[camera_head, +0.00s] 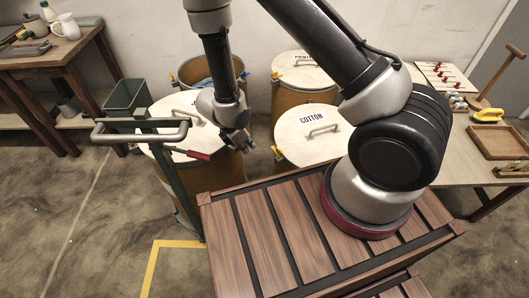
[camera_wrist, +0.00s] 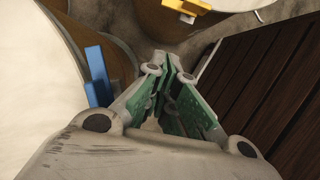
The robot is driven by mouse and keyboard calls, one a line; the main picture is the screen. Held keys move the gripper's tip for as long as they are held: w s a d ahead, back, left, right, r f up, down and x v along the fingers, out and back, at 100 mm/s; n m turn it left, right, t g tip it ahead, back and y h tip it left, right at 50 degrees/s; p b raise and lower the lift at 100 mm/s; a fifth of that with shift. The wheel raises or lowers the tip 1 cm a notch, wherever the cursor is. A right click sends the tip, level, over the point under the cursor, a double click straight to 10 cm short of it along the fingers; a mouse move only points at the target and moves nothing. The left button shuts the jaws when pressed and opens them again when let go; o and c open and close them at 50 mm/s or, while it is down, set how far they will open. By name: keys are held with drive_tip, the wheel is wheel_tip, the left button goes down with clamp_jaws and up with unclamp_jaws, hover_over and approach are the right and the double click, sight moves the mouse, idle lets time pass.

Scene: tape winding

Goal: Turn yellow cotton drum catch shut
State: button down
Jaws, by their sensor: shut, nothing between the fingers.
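The cotton drum (camera_head: 290,160) stands behind the slatted wooden top, with a pale lid marked COTTON (camera_head: 330,143). A small yellow catch (camera_head: 277,152) shows at its left rim. In the wrist view a yellow catch (camera_wrist: 188,7) sits on a brown drum at the top edge, partly cut off. My gripper (camera_head: 241,146) hangs left of the cotton drum, beside the front left drum (camera_head: 228,172). In the wrist view my gripper (camera_wrist: 170,62) has its green-padded fingers together at the tips, empty and apart from the yellow catch. Whether the catch is turned is unclear.
A blue catch (camera_wrist: 97,76) is on the near drum, close left of my fingers. The slatted wooden top (camera_head: 290,225) lies close on the right. Another lidded drum (camera_head: 305,95) stands behind.

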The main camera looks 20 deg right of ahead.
sight(277, 150)
drive_tip(key=w+d+f, duration=0.2)
drive_tip(key=d+f, duration=0.5)
drive_tip(key=f, duration=0.1)
drive_tip(key=shift+d+f, duration=0.1)
drive_tip(key=shift+w+d+m+g, duration=0.2)
drive_tip(key=shift+w+m+g, duration=0.2)
drive_tip(key=shift+m, duration=0.6)
drive_tip(key=shift+w+d+m+g, duration=0.4)
drive_tip(key=shift+d+m, duration=0.1)
drive_tip(key=shift+m, duration=0.45)
drive_tip(key=shift+w+d+m+g, duration=0.35)
drive_tip(key=shift+d+m, duration=0.2)
drive_tip(key=shift+m, duration=0.35)
drive_tip(key=shift+w+d+m+g, duration=0.4)
drive_tip(key=shift+d+m, duration=0.1)
drive_tip(key=shift+m, duration=0.45)
drive_tip(key=shift+d, duration=0.1)
